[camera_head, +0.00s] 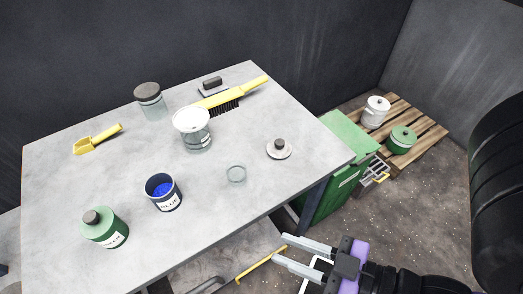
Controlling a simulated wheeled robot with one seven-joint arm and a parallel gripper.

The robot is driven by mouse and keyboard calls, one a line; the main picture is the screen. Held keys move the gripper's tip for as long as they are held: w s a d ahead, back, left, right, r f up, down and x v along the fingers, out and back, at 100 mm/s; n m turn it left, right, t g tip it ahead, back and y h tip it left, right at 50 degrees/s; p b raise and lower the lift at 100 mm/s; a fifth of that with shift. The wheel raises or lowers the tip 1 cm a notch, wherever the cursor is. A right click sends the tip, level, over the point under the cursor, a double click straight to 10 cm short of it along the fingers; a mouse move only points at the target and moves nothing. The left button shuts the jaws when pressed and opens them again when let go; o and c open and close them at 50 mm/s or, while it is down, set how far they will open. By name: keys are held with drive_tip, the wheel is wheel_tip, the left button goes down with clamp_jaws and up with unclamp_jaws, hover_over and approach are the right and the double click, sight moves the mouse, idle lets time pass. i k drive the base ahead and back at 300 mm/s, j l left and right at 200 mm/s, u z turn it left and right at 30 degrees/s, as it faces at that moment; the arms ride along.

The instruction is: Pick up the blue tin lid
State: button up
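The open tin labelled BLUE (165,205) stands near the front of the grey table, with blue contents showing. A pale round lid with a dark knob (281,154) lies flat toward the table's right side, apart from the tin. No blue-coloured lid shows; this knobbed one may be the blue tin's lid, but I cannot tell for sure. My gripper (281,249) is open and empty, off the table's front right edge, nearer to me than the lid. Its two grey fingers point left and are spread apart.
A green cabinet (345,185) stands right of the table. A pallet (432,127) holds two pots.

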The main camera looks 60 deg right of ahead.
sight(279, 149)
drive_tip(key=z, duration=0.25)
drive_tip(key=i+j+z, duration=0.1)
drive_tip(key=j+z, duration=0.45)
drive_tip(key=z, duration=0.15)
drive_tip(key=i+j+z, duration=0.1)
drive_tip(key=j+z, duration=0.35)
drive_tip(key=j, duration=0.65)
drive_tip(key=k+j+z, duration=0.15)
drive_tip(key=j, duration=0.6)
drive_tip(key=j+z, duration=0.1)
drive_tip(key=j, duration=0.65)
